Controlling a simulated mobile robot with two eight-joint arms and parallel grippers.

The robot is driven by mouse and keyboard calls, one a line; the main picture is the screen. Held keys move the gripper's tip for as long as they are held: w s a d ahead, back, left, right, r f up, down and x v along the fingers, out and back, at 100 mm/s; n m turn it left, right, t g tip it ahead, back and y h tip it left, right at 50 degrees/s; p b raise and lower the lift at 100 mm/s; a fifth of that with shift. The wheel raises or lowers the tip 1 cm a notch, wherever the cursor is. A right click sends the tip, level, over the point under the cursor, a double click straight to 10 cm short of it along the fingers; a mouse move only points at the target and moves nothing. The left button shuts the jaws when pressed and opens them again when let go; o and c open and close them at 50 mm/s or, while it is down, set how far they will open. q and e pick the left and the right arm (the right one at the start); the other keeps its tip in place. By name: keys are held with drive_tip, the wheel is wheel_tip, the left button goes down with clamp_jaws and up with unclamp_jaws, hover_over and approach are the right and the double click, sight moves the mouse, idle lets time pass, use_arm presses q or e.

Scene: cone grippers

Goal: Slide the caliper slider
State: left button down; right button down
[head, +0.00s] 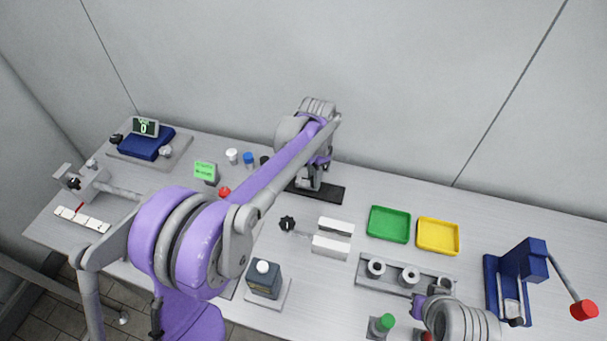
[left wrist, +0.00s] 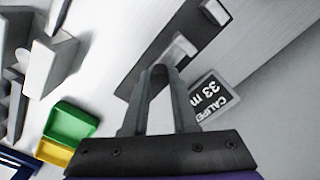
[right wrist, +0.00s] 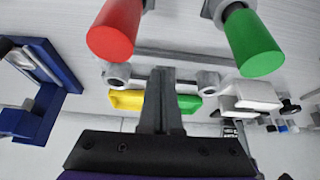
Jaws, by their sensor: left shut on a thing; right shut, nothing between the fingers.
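The caliper's dark rail (head: 328,194) lies near the back of the bench, partly hidden by my left gripper (head: 311,184). In the left wrist view the rail (left wrist: 133,83) runs diagonally, with a light block (left wrist: 183,47) on it just past the fingertips. A display reading "CALIPER 33 m" (left wrist: 211,98) stands beside it, partly cut off by the gripper. My left gripper (left wrist: 160,72) is shut on a small part at the rail, likely the caliper slider, mostly hidden by the fingers. My right gripper (right wrist: 162,73) is shut and empty, near the front right of the bench.
A green tray (head: 389,224) and a yellow tray (head: 438,236) lie right of the caliper. A blue press with a red-tipped lever (head: 537,258) stands at the far right. A green button (right wrist: 253,42) and a red button (right wrist: 115,30) are close to my right gripper.

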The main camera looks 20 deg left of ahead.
use_arm(q)
drive_tip(key=shift+d, duration=1)
drive_tip(key=c, duration=0.7)
unclamp_jaws()
drive_tip(key=shift+d, duration=0.1)
drive_tip(key=shift+r, duration=0.25)
wheel_tip(320, 180, up, 10)
drive_tip(key=shift+r, duration=0.2)
drive_tip(key=shift+a, duration=0.2)
